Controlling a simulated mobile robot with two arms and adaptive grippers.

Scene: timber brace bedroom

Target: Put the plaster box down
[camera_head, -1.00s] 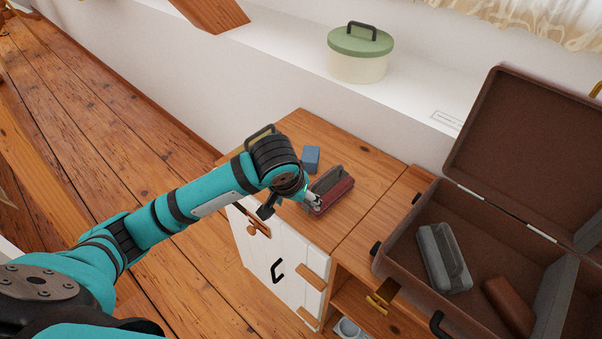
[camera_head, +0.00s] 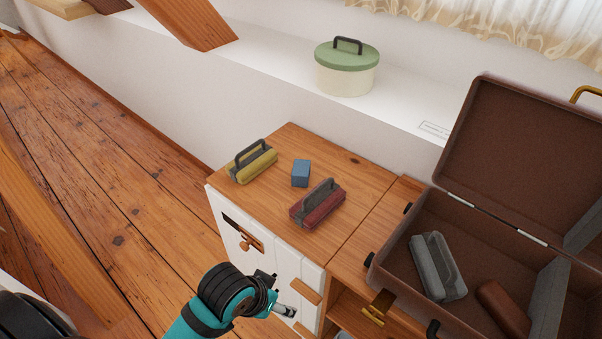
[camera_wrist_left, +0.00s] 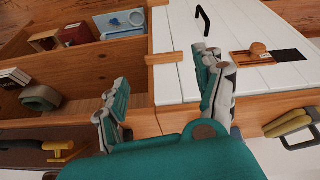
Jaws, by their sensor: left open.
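A dark red case with a grey handle (camera_head: 318,205) rests on the wooden top of the white-fronted cabinet (camera_head: 345,162). A small blue block (camera_head: 300,173) and a yellow case with a dark handle (camera_head: 254,163) lie there too. No label shows which is the plaster box. My left gripper (camera_head: 279,294) is below and in front of the cabinet top, apart from these items. In the left wrist view its fingers (camera_wrist_left: 165,100) are spread and empty. My right gripper is not in view.
An open brown suitcase (camera_head: 395,272) at the right holds a grey handled case (camera_head: 437,266) and a brown item (camera_head: 503,309). A green-lidded pot (camera_head: 346,70) stands on the white ledge. Open shelves (camera_wrist_left: 75,85) show in the wrist view.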

